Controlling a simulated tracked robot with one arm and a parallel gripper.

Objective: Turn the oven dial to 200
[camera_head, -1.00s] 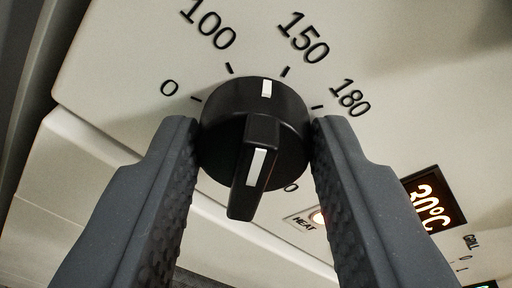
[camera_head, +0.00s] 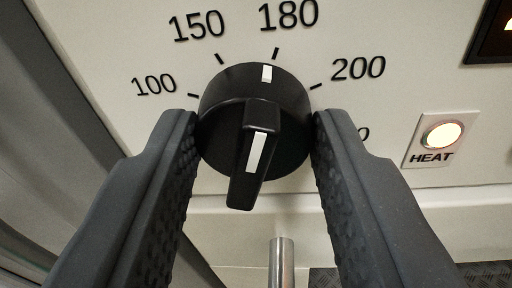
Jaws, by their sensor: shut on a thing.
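The black oven dial (camera_head: 222,130) sits in the middle of the view on a pale panel, with a raised grip bar and white marks. My gripper (camera_head: 254,122) is shut on the dial, one dark finger on each side. The dial's upper white mark points almost at the tick of the 180 label (camera_head: 288,14). The 200 label (camera_head: 358,67) is to the right of it. The 150 label (camera_head: 197,25) and 100 label (camera_head: 154,85) are to the left. A further number below 200 is mostly hidden by the right finger.
A lit HEAT lamp (camera_head: 441,136) is at the right of the panel. A dark display (camera_head: 493,35) is cut off at the upper right. A metal bar (camera_head: 281,262) juts up below the dial. A grey edge runs down the left side.

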